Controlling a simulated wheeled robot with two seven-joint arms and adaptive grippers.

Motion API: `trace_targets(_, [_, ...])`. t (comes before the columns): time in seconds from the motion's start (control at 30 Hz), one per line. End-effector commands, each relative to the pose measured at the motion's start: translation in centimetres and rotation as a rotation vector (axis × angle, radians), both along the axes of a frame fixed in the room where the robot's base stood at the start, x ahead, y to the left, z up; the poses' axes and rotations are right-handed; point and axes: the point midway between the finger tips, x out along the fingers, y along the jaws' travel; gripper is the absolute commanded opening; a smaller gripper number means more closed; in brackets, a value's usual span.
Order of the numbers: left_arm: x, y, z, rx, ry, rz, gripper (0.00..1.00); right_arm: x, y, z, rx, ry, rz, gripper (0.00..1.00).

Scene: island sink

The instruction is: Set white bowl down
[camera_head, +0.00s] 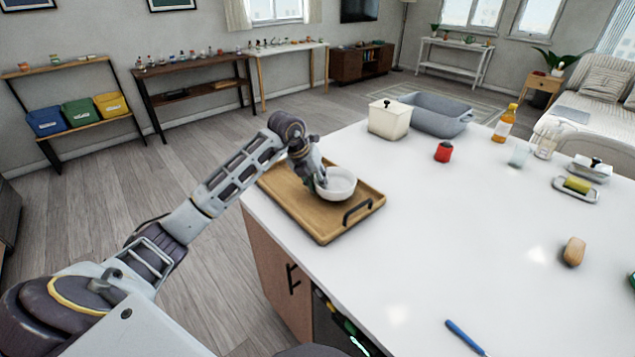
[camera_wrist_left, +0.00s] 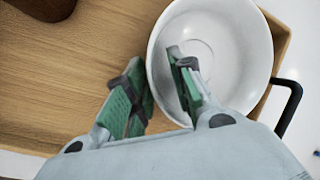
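The white bowl (camera_head: 341,186) is upright at the wooden tray (camera_head: 300,205), near the tray's right side. I cannot tell whether its base touches the tray. My left gripper (camera_head: 319,181) is at the bowl's left side. In the left wrist view the bowl (camera_wrist_left: 232,55) is large, and my left gripper (camera_wrist_left: 158,85) straddles its rim. One finger is inside the bowl and one outside, drawn close together on the wall. The bowl is empty. The wooden tray (camera_wrist_left: 60,85) shows bare wood beside it. My right gripper is not in view.
The tray has a black handle (camera_head: 357,212) and lies at the white counter's left edge. A lidded cream box (camera_head: 389,121), a grey basin (camera_head: 436,116) and a red item (camera_head: 443,152) stand farther back. The counter's middle (camera_head: 450,220) is clear.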

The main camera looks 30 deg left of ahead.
Motion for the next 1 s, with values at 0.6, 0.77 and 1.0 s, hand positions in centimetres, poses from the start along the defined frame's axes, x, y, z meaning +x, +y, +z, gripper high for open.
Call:
trace_targets(0.6, [-0.1,0.1,0.7,0.0,-0.002,0.001,0.39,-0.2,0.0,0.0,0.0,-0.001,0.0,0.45])
trace_targets(0.77, [-0.7,0.5,2.1,0.002,-0.003,0.0,0.39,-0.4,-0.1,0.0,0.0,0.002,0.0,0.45])
trace_targets(1.0, [-1.9,1.1,5.3,0.002,-0.003,0.0,0.39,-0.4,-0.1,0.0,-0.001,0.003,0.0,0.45])
